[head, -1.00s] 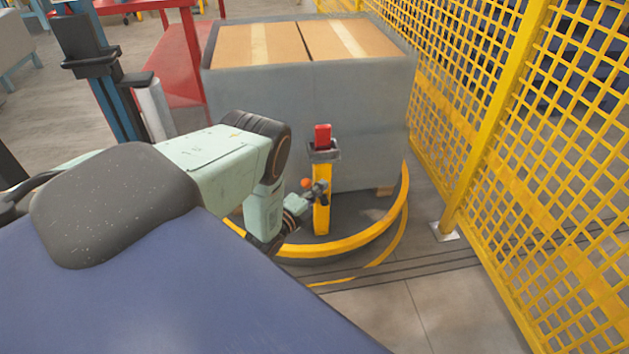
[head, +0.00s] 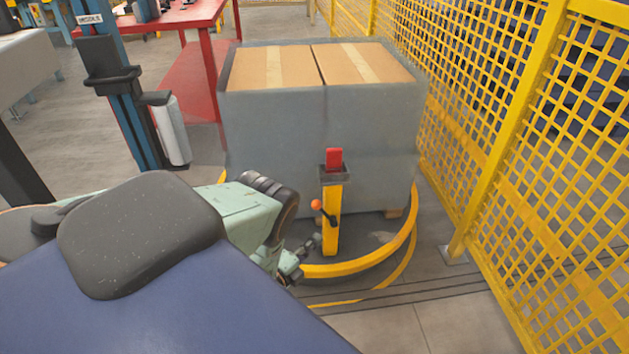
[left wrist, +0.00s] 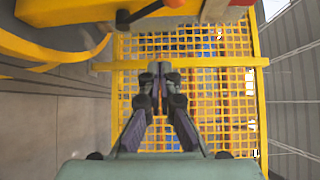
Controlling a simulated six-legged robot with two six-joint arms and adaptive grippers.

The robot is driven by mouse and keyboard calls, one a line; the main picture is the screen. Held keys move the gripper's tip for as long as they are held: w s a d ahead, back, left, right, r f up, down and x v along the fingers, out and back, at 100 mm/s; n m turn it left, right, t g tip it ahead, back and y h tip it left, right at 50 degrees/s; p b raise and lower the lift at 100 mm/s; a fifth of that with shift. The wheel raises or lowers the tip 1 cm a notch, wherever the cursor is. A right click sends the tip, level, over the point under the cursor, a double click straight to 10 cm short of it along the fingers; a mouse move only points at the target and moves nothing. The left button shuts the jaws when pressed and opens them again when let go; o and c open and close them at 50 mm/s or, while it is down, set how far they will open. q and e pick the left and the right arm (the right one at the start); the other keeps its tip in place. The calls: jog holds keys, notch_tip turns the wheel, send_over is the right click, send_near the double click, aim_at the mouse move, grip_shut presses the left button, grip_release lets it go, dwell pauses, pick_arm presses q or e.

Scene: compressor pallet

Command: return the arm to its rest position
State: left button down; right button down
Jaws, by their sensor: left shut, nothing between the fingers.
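My left arm, pale green with dark joints, reaches in from the left in the head view. My left gripper (head: 311,246) is small there, low and just left of a yellow post (head: 332,225). In the left wrist view the fingers of my left gripper (left wrist: 160,68) come together at the tips, shut with nothing between them. The post carries an orange-knobbed lever (head: 317,205) and a red part (head: 334,159) on top. The orange knob also shows at the top edge of the left wrist view (left wrist: 174,3), beyond the fingertips. My right gripper is not in view.
A grey-wrapped pallet load (head: 310,130) with cardboard boxes on top stands behind the post, with a curved yellow rail (head: 370,262) around its base. A yellow mesh fence (head: 530,190) closes the right side. A blue column (head: 128,125) and red table (head: 190,80) stand at left.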

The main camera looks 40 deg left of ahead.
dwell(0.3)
pick_arm(q)
jog(key=s+d+f+n+g+y, duration=0.1)
jog(key=s+f+n+g, duration=0.5)
jog(key=s+f+n, duration=0.3)
jog(key=s+d+f+n+g+p, duration=0.1)
jog(key=s+d+n+g, duration=0.55)
jog(key=s, duration=0.45)
jog(key=s+d+r+n+g+h+p, duration=0.25)
jog(key=s+d+r+g, duration=0.25)
jog(key=s+d+r, duration=0.6)
notch_tip(320, 180, up, 8)
jog(key=w, duration=0.2)
jog(key=shift+w+a+r, duration=0.15)
jog(key=shift+a+r, duration=0.05)
jog(key=shift+a, duration=0.2)
